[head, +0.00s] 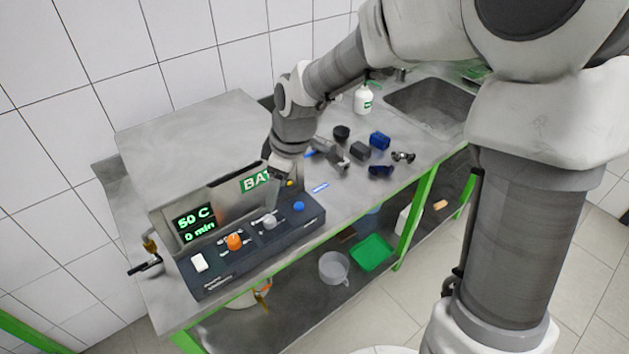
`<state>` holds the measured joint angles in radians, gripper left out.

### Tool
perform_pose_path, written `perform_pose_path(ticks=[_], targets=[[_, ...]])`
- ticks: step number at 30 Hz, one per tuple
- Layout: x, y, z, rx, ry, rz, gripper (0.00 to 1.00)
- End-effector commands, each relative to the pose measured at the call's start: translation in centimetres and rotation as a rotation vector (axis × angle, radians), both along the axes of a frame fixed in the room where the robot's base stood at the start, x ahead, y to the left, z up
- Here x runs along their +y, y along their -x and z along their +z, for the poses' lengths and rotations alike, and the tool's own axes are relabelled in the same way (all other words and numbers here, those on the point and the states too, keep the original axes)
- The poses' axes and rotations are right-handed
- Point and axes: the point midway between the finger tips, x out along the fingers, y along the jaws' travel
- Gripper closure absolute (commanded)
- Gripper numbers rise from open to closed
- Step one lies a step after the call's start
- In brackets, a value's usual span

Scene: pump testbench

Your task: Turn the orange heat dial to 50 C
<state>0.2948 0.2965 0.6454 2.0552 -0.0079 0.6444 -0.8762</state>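The orange heat dial (234,242) sits on the dark sloped control panel (215,278) of the bath unit. The green display (195,222) above it reads 50 C and 0 min. A grey dial (269,222) is to the right of the orange one, with a blue button (299,206) further right and a white switch (199,262) at the left. My gripper (275,198) points down over the right part of the panel, near the grey dial and apart from the orange dial. Its fingers are small and partly hidden, so their opening is unclear.
The metal bench (345,192) holds several dark and blue parts (380,141) right of the unit. A white bottle (363,99) stands before the sink (430,106). A clear beaker (334,267) and a green tray (372,252) are on the lower shelf.

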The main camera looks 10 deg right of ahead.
Motion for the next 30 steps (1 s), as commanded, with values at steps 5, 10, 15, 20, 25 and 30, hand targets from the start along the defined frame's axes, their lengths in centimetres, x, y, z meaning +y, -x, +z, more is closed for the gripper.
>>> perform_pose_path(ticks=[5, 10, 15, 20, 25, 30], targets=[[-2.5, 0.5, 1.3, -0.022, 0.046, -0.129, 0.29], [-4.6, 1.2, 2.6, -0.043, 0.075, -0.247, 0.29], [-6.1, 1.7, 3.6, -0.06, 0.088, -0.336, 0.29], [-6.7, 1.9, 4.0, -0.068, 0.092, -0.378, 0.29], [-6.9, 2.0, 4.1, -0.069, 0.093, -0.389, 0.29], [-6.9, 2.0, 4.1, -0.068, 0.092, -0.387, 0.29]])
